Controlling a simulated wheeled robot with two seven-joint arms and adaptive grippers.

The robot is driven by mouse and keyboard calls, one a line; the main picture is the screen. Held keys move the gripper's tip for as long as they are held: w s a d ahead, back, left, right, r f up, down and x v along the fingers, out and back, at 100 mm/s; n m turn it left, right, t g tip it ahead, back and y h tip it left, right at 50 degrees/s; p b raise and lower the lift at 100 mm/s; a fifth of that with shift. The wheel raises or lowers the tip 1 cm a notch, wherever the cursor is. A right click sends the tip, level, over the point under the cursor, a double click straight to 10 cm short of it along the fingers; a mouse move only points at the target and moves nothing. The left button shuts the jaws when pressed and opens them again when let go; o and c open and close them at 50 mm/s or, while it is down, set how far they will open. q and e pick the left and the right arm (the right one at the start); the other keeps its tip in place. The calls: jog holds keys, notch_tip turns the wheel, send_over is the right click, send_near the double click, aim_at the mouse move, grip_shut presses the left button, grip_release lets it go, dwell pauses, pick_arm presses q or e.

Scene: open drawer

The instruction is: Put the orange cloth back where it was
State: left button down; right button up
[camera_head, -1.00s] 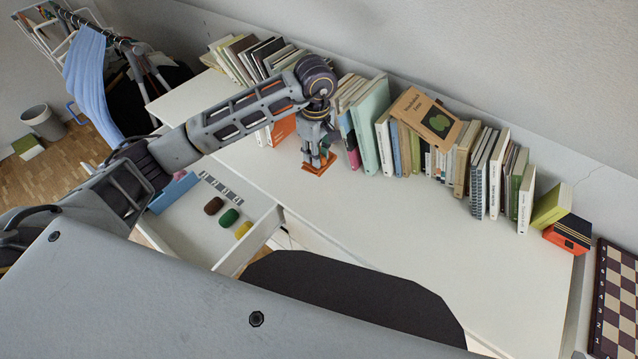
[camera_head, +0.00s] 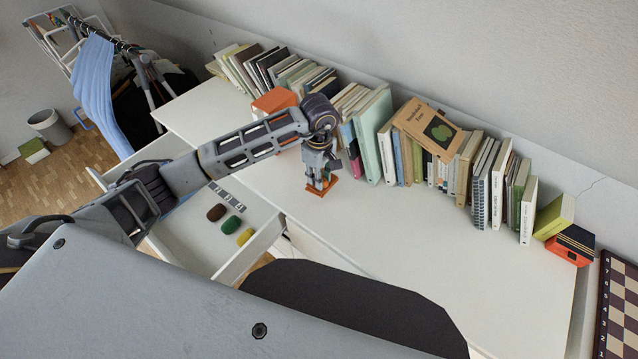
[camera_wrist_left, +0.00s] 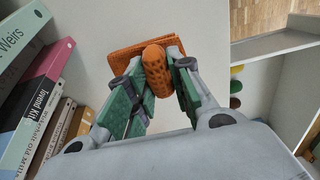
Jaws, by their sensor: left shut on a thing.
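The orange cloth (camera_head: 322,187) is a small folded piece on or just above the white desktop, below my left gripper (camera_head: 320,177). In the left wrist view the left gripper (camera_wrist_left: 158,85) is shut on a rolled ridge of the cloth (camera_wrist_left: 138,45), with the flat part spreading behind the fingers. The open drawer (camera_head: 250,254) is at the left front of the desk and holds a brown, a green (camera_head: 231,225) and a yellow item in a row. My left arm hides part of the drawer. My right gripper is not in view.
A row of books (camera_head: 375,130) stands along the back of the desk, close behind the left gripper. An orange box-like thing (camera_head: 275,101) lies among them at left. A dark chair (camera_head: 355,295) is in front. The desktop's middle and right are clear.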

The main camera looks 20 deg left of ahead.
pick_arm(q)
jog(key=shift+f, duration=0.1)
jog(key=shift+f, duration=1.8)
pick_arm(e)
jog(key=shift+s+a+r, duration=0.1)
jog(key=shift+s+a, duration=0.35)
pick_arm(q)
jog(key=shift+f, duration=0.1)
